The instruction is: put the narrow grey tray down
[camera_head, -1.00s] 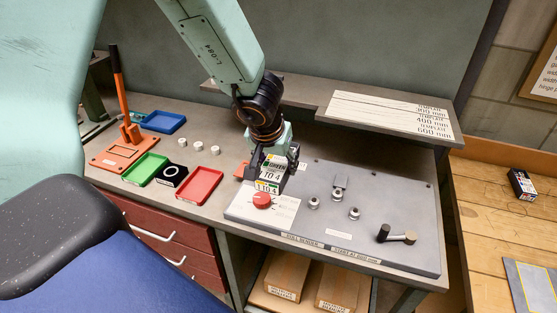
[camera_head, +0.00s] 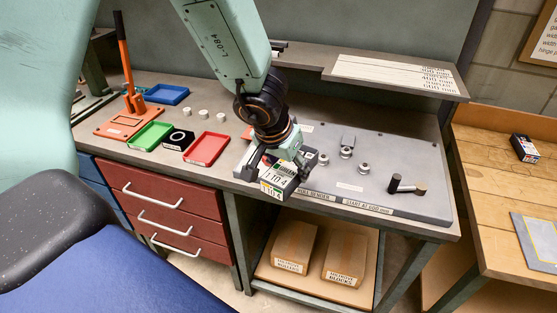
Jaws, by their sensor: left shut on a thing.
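My left gripper (camera_head: 282,166) comes down from the top and is shut on a narrow grey box-like piece (camera_head: 277,184), which appears to be the narrow grey tray. Its face carries a white and green label reading "GREEN" and "1 TO 4". The piece is tilted and shows over the front left edge of the grey bender plate (camera_head: 345,189). I cannot tell whether it touches anything below. It hides the plate's front left part. My right gripper is not in view.
A raised shelf (camera_head: 313,64) runs along the back. Boxes lie below the bench.

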